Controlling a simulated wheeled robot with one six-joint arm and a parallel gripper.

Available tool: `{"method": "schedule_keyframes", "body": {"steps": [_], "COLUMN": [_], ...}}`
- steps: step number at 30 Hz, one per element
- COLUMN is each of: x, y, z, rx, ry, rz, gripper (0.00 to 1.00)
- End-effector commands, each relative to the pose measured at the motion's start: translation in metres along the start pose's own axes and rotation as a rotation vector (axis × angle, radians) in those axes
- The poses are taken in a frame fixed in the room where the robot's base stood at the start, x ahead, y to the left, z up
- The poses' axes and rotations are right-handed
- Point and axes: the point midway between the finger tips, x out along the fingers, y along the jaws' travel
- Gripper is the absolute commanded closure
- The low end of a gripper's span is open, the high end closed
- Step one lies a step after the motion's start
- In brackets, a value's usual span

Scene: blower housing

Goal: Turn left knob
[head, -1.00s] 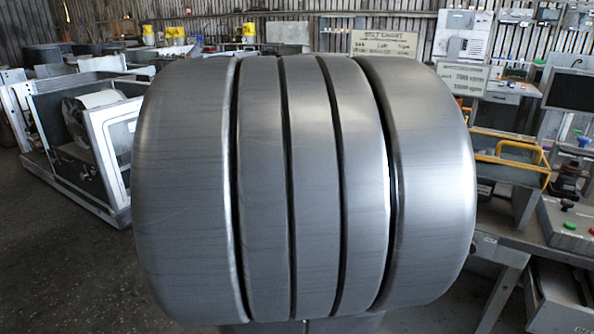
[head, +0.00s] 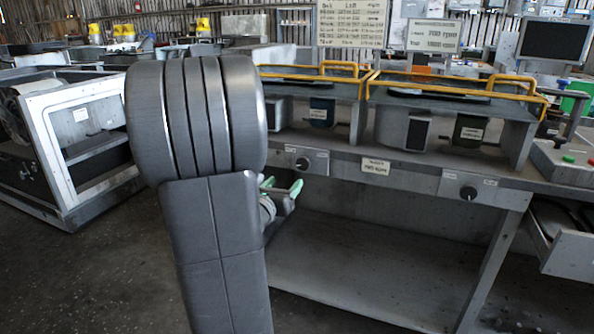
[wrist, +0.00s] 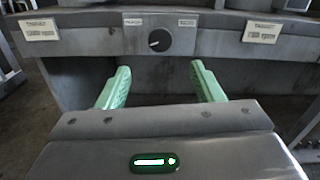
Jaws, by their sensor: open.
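The left knob (head: 302,163) is a dark round dial on a pale plate on the front edge of the workbench. A second knob (head: 468,193) sits further right on the same edge. My gripper (head: 283,190) shows green fingers just below and left of the left knob in the head view, partly hidden by my arm. In the wrist view my gripper (wrist: 160,68) is open and empty. A dark knob (wrist: 159,40) with a white mark, apparently the left one, lies ahead between the fingers and a little above them. The fingers appear clear of it.
The workbench (head: 350,270) has an open space under its top. Blower units with yellow rails (head: 450,92) stand on it. A label plate (head: 376,166) sits between the knobs. A white-framed machine (head: 75,140) stands at left. Floor shows at lower left.

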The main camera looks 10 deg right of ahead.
Motion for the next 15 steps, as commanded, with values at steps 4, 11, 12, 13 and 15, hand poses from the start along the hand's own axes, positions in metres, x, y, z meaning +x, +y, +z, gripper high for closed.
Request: {"method": "schedule_keyframes", "body": {"steps": [4, 11, 12, 13, 15], "x": [0.028, 0.078, 0.086, 0.091, 0.102], "y": [-0.001, -0.001, -0.001, -0.001, -0.001], "z": [0.000, 0.000, 0.000, 0.000, 0.000], "rx": [-0.002, -0.003, -0.003, -0.003, -0.004], "ry": [0.000, 0.001, 0.001, 0.000, 0.001], "rz": [-0.003, -0.001, 0.000, 0.000, 0.001], "gripper": [0.40, 0.40, 0.40, 0.40, 0.40]}}
